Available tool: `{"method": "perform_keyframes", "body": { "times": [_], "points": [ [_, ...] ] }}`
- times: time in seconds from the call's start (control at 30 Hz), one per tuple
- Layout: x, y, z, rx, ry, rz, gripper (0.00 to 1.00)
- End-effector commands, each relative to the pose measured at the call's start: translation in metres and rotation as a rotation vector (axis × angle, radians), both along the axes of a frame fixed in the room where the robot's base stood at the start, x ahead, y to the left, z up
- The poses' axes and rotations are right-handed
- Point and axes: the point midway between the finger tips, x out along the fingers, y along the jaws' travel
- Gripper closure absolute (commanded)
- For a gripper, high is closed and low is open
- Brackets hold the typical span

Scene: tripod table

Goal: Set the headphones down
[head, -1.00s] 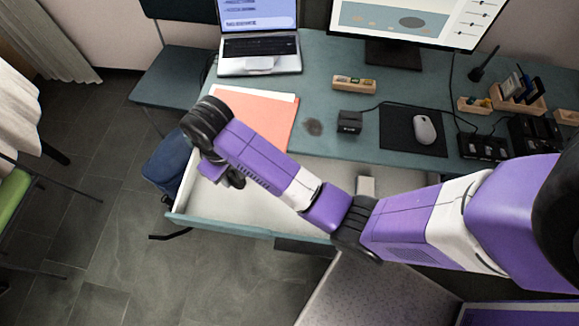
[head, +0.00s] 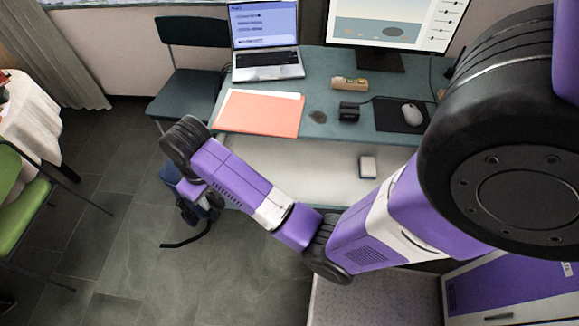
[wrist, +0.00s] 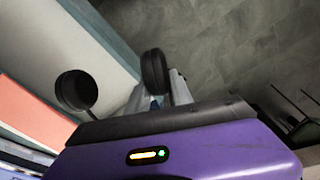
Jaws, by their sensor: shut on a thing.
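In the head view the headphones (head: 187,213) hang below the wrist, held up by my gripper (head: 203,203) near the left end of the open drawer. My arm hides part of them there. In the wrist view one cup overlaps the pale drawer interior and the other overlaps the floor.
The open drawer (head: 305,165) holds a small white box (head: 368,167). On the desk (head: 325,60) are an orange folder (head: 258,113), laptop (head: 267,42), black block (head: 349,110) and mouse (head: 411,115). A dark chair (head: 191,70) stands left; a green chair (head: 15,200) is farther left.

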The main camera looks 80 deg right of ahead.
Motion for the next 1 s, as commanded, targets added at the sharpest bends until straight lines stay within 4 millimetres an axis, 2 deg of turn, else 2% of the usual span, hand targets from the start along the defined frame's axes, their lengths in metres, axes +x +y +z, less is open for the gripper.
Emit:
{"method": "perform_keyframes", "body": {
  "times": [0.03,0.27,0.5,0.6,0.77,1.0],
  "points": [
    [-0.006,-0.015,0.004,-0.001,-0.003,-0.034,1.0],
    [-0.038,-0.072,0.017,-0.005,-0.011,-0.161,1.0],
    [-0.091,-0.133,0.034,-0.011,-0.021,-0.304,1.0],
    [-0.11,-0.15,0.039,-0.014,-0.025,-0.342,1.0],
    [-0.126,-0.162,0.04,-0.015,-0.027,-0.371,1.0],
    [-0.13,-0.163,-0.002,-0.012,-0.021,-0.374,1.0]
  ]
}}
